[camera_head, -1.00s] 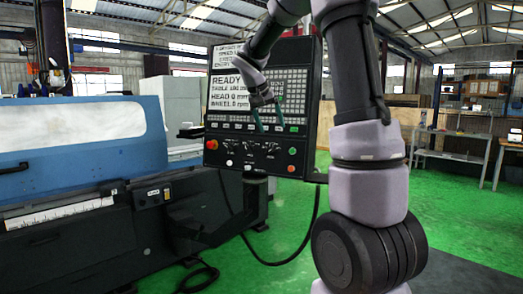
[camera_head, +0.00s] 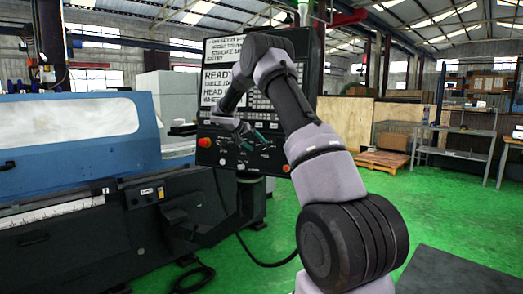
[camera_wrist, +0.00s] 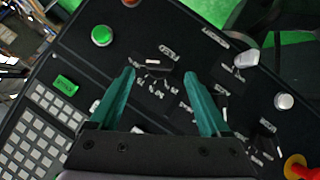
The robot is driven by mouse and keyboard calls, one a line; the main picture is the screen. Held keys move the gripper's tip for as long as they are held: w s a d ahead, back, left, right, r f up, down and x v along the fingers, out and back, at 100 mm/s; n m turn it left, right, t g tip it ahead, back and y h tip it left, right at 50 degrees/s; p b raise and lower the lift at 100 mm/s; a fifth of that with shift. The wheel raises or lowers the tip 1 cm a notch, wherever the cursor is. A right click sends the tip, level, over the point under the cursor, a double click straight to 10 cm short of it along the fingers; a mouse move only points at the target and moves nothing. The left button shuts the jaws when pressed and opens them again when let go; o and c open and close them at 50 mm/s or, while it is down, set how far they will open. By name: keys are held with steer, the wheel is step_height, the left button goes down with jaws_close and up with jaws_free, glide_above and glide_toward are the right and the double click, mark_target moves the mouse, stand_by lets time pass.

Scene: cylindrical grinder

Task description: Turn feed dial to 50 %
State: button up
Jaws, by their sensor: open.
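The black control panel (camera_head: 228,158) stands ahead of me, with a screen above and a row of dials below. In the wrist view the panel (camera_wrist: 215,30) appears turned around. A small dark dial with a light mark (camera_wrist: 153,62) and printed scale labels lies between my fingertips. More labelled dials run toward the lower right. In the head view my gripper (camera_head: 252,141) is in front of the lower panel.
A red emergency stop (camera_head: 204,142) is at the panel's left; its red-yellow form (camera_wrist: 297,168) also shows in the wrist view. Near the dials are a green button (camera_wrist: 102,35) and two silver knobs (camera_wrist: 245,58). The blue grinder (camera_head: 75,140) stands left.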

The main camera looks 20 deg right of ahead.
mark_target(262, 148)
steer(key=shift+x, duration=2.35)
jaws_close()
